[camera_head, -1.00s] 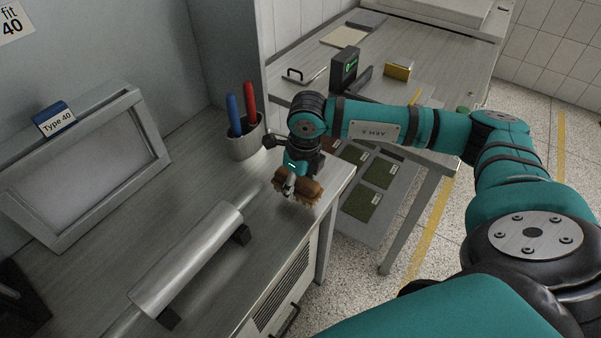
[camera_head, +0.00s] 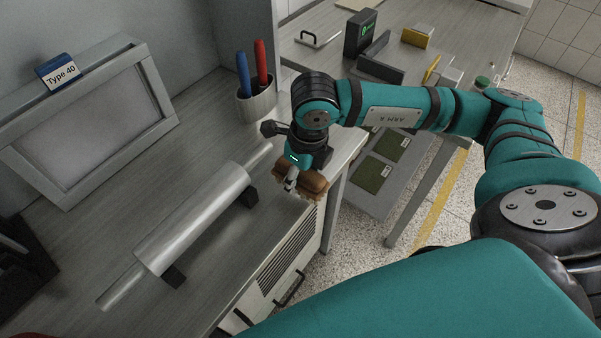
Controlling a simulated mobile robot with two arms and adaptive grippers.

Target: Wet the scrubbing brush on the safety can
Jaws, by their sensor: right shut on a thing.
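My right gripper (camera_head: 291,181) is shut on a brown wooden scrubbing brush (camera_head: 313,184) with pale bristles pointing down. It holds the brush near the right front edge of the grey bench. I cannot tell whether the bristles touch the bench. I see no safety can that I can make out in this view. My left gripper is not in view.
A metal roller (camera_head: 192,218) lies on dark supports on the bench (camera_head: 90,245). A framed screen (camera_head: 85,125) labelled Type 40 leans at the wall. A cup (camera_head: 257,103) holds blue and red pens. A second table (camera_head: 340,60) stands behind my right arm.

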